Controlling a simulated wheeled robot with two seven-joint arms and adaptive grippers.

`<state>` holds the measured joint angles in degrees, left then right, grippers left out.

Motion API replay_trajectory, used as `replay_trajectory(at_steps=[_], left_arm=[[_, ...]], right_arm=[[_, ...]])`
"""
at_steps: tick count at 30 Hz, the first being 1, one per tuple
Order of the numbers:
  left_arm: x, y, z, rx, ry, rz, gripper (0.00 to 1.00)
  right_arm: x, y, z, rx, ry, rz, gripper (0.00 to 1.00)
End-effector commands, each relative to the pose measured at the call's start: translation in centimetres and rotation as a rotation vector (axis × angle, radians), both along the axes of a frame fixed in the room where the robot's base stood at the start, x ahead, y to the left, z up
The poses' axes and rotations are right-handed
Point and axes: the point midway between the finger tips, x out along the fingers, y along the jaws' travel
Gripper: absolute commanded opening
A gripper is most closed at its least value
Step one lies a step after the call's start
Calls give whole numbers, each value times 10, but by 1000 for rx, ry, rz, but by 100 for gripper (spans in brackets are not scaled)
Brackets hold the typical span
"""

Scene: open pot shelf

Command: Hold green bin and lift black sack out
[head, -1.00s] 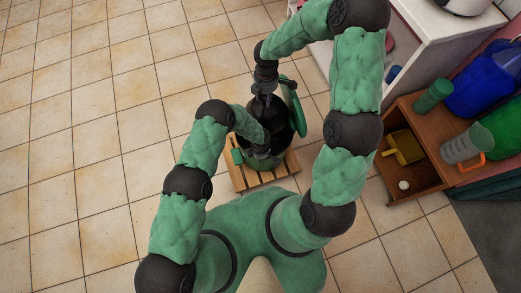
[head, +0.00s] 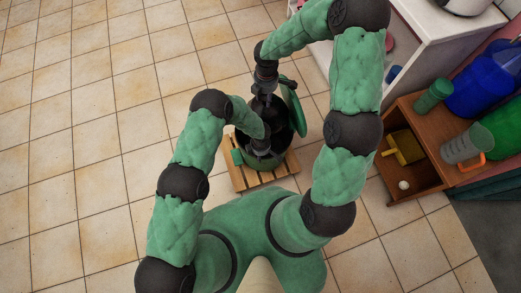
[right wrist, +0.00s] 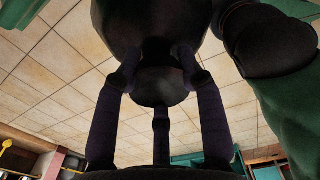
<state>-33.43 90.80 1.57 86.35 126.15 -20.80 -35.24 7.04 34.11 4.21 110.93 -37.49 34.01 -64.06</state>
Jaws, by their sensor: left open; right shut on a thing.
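The green bin (head: 266,163) stands on a slatted wooden base (head: 240,178). Its green lid (head: 292,106) is tipped open on the right. The black sack (head: 281,137) is dark in the bin's mouth; its lower part is hidden. My right gripper (head: 265,106) is above the bin, pointing down. In the right wrist view its fingers (right wrist: 158,72) are closed around a dark narrowed part of the sack (right wrist: 150,25). My left gripper (head: 261,143) is open at the bin's near side, mostly hidden by its forearm; contact with the bin cannot be told.
A wooden shelf unit (head: 421,178) at the right holds a yellow scoop-like item (head: 405,147), a white ball (head: 404,185), a grey jug (head: 460,148) and green and blue containers. A white cabinet (head: 420,45) stands behind. The tiled floor on the left is clear.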

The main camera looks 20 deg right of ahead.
Motion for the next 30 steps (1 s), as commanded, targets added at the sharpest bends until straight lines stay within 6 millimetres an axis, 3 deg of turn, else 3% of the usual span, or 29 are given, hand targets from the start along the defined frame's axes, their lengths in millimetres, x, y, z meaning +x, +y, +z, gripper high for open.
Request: replay_trajectory(at_steps=[12,30], left_arm=[[0,0,57,2,1,-1,49],[-1,1,84,2,3,-1,49]], right_arm=[[2,-1,2,-1,-5,-1,0],[2,-1,13,-1,-6,-1,0]])
